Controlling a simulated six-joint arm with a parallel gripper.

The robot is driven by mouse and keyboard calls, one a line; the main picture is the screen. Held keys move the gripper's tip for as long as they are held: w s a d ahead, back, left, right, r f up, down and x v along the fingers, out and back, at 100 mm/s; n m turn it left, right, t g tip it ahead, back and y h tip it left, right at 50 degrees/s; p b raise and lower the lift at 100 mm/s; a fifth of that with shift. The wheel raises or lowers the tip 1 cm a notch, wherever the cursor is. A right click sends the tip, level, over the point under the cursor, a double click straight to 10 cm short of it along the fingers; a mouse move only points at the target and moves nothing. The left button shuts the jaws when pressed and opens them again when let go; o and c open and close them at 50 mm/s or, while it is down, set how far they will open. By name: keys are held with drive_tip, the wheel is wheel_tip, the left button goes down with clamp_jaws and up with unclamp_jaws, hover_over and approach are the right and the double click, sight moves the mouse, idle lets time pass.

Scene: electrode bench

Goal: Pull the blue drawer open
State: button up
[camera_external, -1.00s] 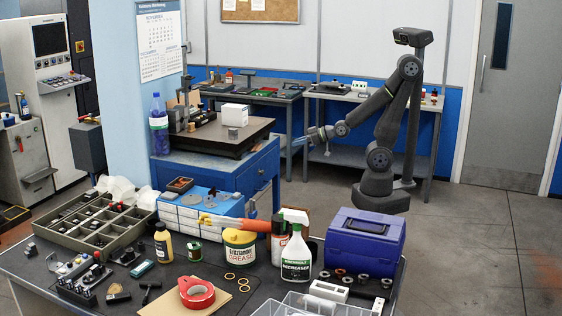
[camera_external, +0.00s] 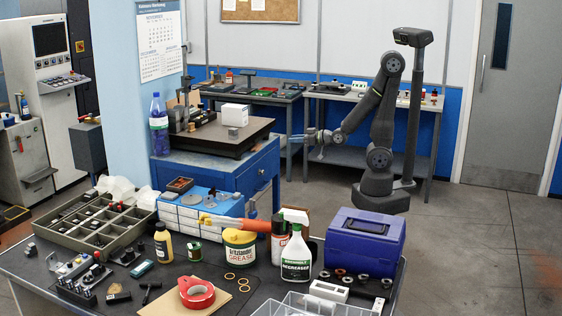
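The blue drawer (camera_external: 262,170) is in the right-hand face of the blue cabinet (camera_external: 215,178), left of the middle of the view. Its front looks flush with the cabinet, with a small handle on it. My gripper (camera_external: 308,136) is to the right of the drawer, a little above the handle's height in the picture, and apart from the cabinet. Its fingers point left toward the cabinet. They are too small to tell open from shut, and nothing can be seen held in them.
A dark plate (camera_external: 222,137) with a white box (camera_external: 235,114) and a stand is on top of the cabinet. A grey bench (camera_external: 357,98) stands behind my arm. A cluttered table (camera_external: 225,288) fills the foreground. The floor (camera_external: 335,195) between cabinet and arm is clear.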

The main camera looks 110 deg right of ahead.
wheel_tip(320, 180, down, 18)
drive_tip(key=d+n+g+h, duration=0.1)
drive_tip(key=d+n, duration=0.1)
drive_tip(key=n, duration=1)
drive_tip(key=shift+s+d+f+n, duration=0.15)
drive_tip(key=shift+s+d+n, duration=0.2)
drive_tip(key=shift+n, duration=0.05)
idle(0.4)
idle(0.5)
